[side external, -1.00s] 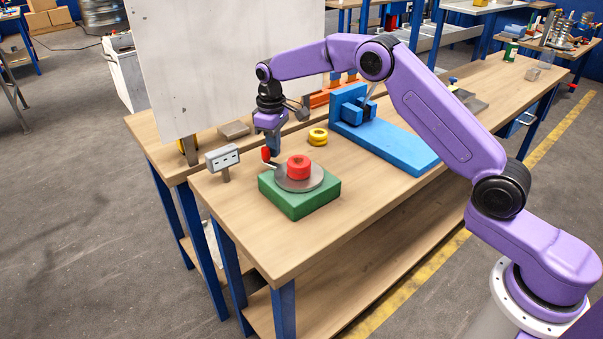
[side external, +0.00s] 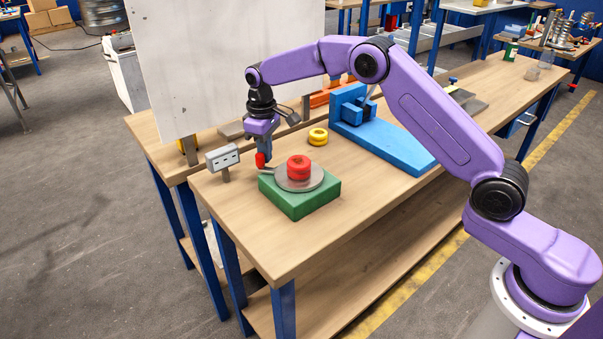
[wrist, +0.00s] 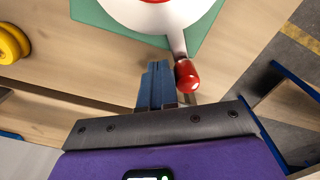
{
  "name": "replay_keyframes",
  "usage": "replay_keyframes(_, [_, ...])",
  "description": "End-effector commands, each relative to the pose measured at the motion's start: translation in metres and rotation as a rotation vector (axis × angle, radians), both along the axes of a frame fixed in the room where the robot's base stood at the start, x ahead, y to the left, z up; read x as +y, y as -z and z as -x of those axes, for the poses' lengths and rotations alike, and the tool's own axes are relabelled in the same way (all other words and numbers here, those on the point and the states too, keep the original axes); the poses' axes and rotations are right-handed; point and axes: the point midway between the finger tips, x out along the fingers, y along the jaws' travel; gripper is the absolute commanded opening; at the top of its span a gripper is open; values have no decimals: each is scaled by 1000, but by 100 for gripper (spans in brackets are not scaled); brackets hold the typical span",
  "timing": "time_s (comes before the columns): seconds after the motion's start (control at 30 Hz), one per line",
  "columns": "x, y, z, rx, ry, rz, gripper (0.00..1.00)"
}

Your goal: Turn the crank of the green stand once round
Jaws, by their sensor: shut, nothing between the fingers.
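The green stand (side external: 300,203) sits on the wooden bench and carries a round grey disc (side external: 314,181) with a red cylinder (side external: 299,167) at its centre. A crank arm reaches out from the disc to a red knob (side external: 260,159), on the stand's back left side in the side view. My gripper (side external: 264,157) points down just behind the knob. In the wrist view my blue fingers (wrist: 156,76) are together with nothing between them, right beside the red knob (wrist: 187,76). I cannot tell whether they touch it.
A yellow ring (side external: 318,137) lies on the bench behind the stand. A blue fixture (side external: 385,140) stands to the right, and a small grey display (side external: 222,157) to the left. The bench in front of the stand is clear.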

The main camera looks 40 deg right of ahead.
Motion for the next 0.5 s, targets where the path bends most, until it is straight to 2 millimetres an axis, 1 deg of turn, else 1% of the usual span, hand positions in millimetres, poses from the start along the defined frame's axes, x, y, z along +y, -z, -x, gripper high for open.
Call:
replay_keyframes(0.03, [5, 0, 2, 0, -2, 0, 0])
replay_keyframes(0.1, [7, 0, 3, 0, -1, 0, 0])
replay_keyframes(0.37, [8, 0, 3, 0, -1, 0, 0])
replay_keyframes(0.5, [14, 0, 6, 0, -3, 0, 0])
